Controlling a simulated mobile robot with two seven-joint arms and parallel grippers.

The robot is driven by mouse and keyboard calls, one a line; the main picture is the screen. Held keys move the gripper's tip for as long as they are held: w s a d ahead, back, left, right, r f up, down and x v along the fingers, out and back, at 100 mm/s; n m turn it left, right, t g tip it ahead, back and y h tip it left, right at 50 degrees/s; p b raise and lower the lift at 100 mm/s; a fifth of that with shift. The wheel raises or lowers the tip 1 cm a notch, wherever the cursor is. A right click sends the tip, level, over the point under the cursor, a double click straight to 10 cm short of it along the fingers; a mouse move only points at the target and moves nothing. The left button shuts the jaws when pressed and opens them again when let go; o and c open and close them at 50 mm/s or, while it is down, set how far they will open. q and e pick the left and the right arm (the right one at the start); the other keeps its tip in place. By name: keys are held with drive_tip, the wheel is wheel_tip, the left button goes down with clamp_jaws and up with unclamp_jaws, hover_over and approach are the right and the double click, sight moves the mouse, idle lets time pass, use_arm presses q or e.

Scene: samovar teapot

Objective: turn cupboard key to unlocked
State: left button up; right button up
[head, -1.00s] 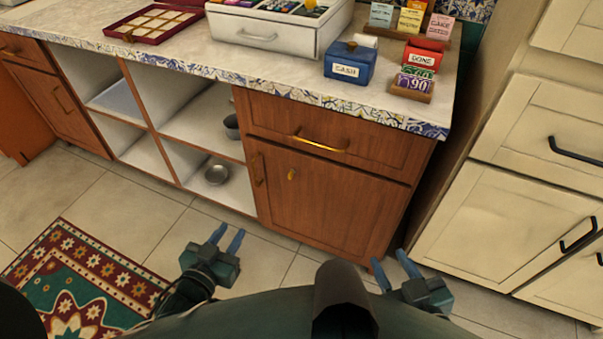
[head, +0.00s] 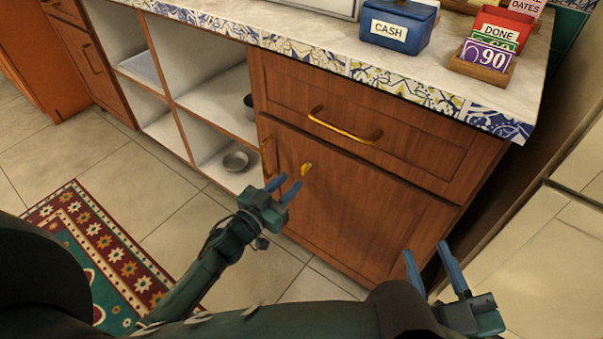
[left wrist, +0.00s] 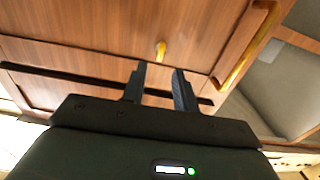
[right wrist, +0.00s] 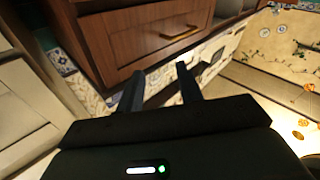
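A small brass key (head: 306,169) sits on the wooden cupboard door (head: 345,215), near its upper left. The door is closed, with a brass handle (head: 268,157) at its left edge. My left gripper (head: 284,189) is open and empty, just left of and below the key, apart from it. In the left wrist view the key (left wrist: 160,50) shows ahead of the open fingers (left wrist: 158,85), roughly between them. My right gripper (head: 437,268) is open and empty near the cupboard's lower right side. The right wrist view shows its open fingers (right wrist: 158,85) too.
A drawer with a long brass handle (head: 344,128) lies above the door. The counter (head: 340,35) holds a blue CASH box (head: 398,25) and a card holder (head: 480,69). Open shelves with a metal bowl (head: 235,160) are at left. A patterned rug (head: 95,235) lies on the floor.

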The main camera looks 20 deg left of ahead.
sight(302, 170)
use_arm(q)
drive_tip(key=b+x, duration=0.1)
drive_tip(key=x, duration=0.5)
drive_tip(key=shift+c, duration=0.2)
clamp_jaws()
